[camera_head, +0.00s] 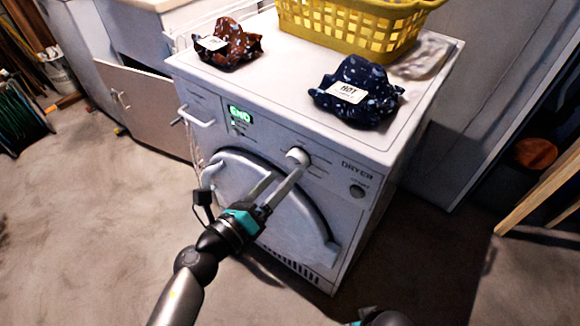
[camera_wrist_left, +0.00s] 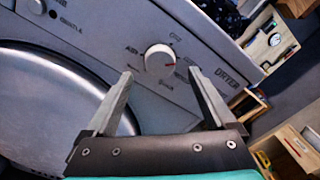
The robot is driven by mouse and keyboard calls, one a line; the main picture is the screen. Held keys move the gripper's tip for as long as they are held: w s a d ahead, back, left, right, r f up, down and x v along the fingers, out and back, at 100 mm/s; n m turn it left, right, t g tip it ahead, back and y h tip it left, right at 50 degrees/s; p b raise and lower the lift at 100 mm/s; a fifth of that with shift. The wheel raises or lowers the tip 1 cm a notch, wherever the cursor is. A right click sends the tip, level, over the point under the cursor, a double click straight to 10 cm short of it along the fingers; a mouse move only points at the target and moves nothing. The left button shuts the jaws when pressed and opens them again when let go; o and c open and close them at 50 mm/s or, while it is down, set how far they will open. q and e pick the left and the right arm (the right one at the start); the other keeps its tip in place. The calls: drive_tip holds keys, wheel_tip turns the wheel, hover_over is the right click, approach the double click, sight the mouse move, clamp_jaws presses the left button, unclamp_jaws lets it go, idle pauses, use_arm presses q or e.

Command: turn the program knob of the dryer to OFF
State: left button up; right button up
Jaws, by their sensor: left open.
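The dryer (camera_head: 270,225) is white, with a control panel along its upper front. Its program knob (camera_head: 297,156) is a round white dial right of the green display. In the left wrist view the knob (camera_wrist_left: 159,58) has a red mark pointing right and slightly down. Small labels ring it; they are too blurred to read surely. My left gripper (camera_head: 282,177) is open, its fingers pointing at the panel. In the left wrist view the left gripper (camera_wrist_left: 160,73) has a fingertip on each side of the knob, apart from it. A dark and teal piece of my right arm shows at the bottom edge.
On the dryer top are a yellow basket (camera_head: 350,28), a dark blue patterned cloth (camera_head: 375,95) with a tag, and a red-brown cloth (camera_head: 230,48). A handle (camera_head: 198,122) sticks out at the panel's left. The floor (camera_head: 90,220) at left is mostly clear.

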sight(294, 165)
use_arm(q)
drive_tip(key=shift+x, duration=2.05)
drive_tip(key=c, duration=1.4)
